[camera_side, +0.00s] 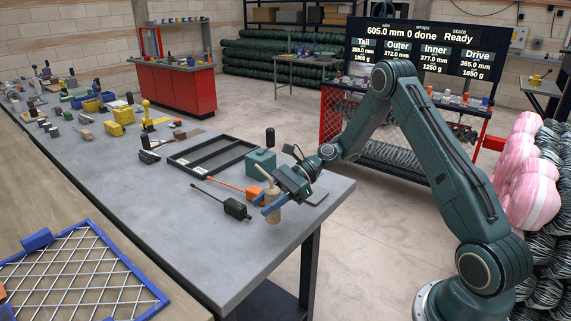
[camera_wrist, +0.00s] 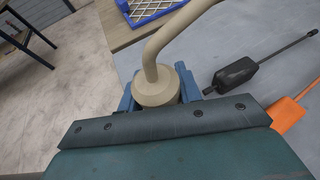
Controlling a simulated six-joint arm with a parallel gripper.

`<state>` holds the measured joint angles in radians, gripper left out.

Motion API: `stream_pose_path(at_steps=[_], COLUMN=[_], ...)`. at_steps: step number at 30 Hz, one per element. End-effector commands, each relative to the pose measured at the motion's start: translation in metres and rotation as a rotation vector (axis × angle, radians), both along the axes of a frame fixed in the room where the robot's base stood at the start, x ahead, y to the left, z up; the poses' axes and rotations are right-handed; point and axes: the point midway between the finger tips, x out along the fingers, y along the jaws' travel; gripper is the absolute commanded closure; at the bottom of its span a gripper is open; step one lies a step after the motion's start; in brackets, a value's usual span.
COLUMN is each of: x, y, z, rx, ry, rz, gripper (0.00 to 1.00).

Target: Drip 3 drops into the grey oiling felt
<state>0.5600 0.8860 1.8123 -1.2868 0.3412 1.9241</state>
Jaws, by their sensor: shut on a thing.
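A beige oil can with a long bent spout (camera_wrist: 158,88) is between the blue fingers of my gripper (camera_wrist: 157,94) in the wrist view. In the side view my gripper (camera_side: 268,203) is shut on the can (camera_side: 273,215), near the right front part of the grey bench. The can looks upright; I cannot tell whether its base touches the bench. A flat grey pad (camera_side: 316,198), which looks like the oiling felt, lies to the right of the gripper near the bench edge. It is partly hidden by my gripper and does not show in the wrist view. No drops are visible.
A black tool with a thin rod (camera_side: 236,208) and an orange-handled tool (camera_side: 240,190) lie left of the can. A green block (camera_side: 261,160) and a black frame tray (camera_side: 207,172) stand behind. The bench front is clear. A blue-framed mesh (camera_side: 85,270) lies front left.

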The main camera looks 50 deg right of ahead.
Motion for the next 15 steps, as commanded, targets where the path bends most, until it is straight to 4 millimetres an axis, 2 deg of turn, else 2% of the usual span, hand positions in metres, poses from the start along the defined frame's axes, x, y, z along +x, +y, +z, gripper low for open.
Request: stream_pose_path(at_steps=[15], x=[0.000], y=[0.000], z=[0.110], rx=[-0.004], ry=[-0.007], rz=[0.001], gripper=[0.93])
